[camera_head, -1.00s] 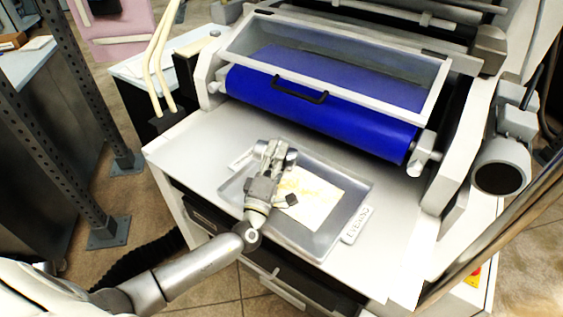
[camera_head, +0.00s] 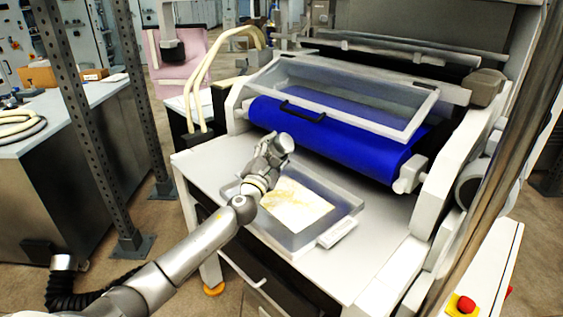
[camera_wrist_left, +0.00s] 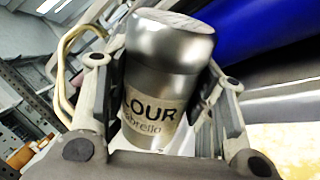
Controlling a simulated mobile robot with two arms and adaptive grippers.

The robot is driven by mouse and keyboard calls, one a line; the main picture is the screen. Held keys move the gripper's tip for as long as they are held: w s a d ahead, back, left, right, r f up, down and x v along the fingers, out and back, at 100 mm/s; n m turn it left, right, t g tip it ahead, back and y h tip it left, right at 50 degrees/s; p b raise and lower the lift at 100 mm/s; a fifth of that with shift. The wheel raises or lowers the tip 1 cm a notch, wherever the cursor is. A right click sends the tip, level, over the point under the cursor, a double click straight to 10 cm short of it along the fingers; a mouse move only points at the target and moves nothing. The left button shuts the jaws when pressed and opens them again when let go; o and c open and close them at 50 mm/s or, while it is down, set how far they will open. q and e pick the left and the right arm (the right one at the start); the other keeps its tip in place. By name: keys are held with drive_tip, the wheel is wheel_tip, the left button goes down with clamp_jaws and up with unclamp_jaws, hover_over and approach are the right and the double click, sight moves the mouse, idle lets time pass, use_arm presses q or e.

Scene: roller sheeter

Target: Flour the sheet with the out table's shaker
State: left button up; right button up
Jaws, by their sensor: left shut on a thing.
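A pale dough sheet (camera_head: 297,207) with yellowish-brown patches lies in a shallow grey tray (camera_head: 345,222) on the machine's near table. A pale strip of it shows at the right of the left wrist view (camera_wrist_left: 290,138). My left gripper (camera_head: 270,155) is above the tray's far left part, beside the sheet's far left corner. It is shut on a steel flour shaker (camera_wrist_left: 165,60), which stands between the fingers, slightly tilted, its label partly reading "LOUR". In the head view the shaker is small and hard to tell from the gripper. My right gripper is out of view.
The sheeter's blue roller (camera_head: 340,142) and clear guard (camera_head: 350,95) with a black handle stand just behind the tray. A label plate (camera_head: 337,233) sits at the tray's right edge. The white table (camera_head: 375,255) is bare right of the tray. A perforated post (camera_head: 90,130) stands left.

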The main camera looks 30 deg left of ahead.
use_arm(q)
drive_tip(key=shift+d+r, duration=0.1)
drive_tip(key=shift+r, duration=0.2)
drive_tip(key=r+n+p, duration=0.1)
drive_tip(key=n+p, duration=0.1)
drive_tip(key=r+n+g+p, duration=0.1)
drive_tip(key=n+p, duration=0.2)
drive_tip(key=r+n+g+y+p, duration=0.1)
drive_tip(key=n+p, duration=0.1)
drive_tip(key=n, duration=0.1)
drive_tip(key=shift+a+r, duration=0.25)
drive_tip(key=shift+r, duration=0.1)
drive_tip(key=shift+r+n+g+p, duration=0.25)
drive_tip(key=shift+n+g+p, duration=0.05)
drive_tip(key=shift+n+p, duration=0.65)
drive_tip(key=shift+a+n, duration=0.1)
drive_tip(key=shift+n, duration=0.25)
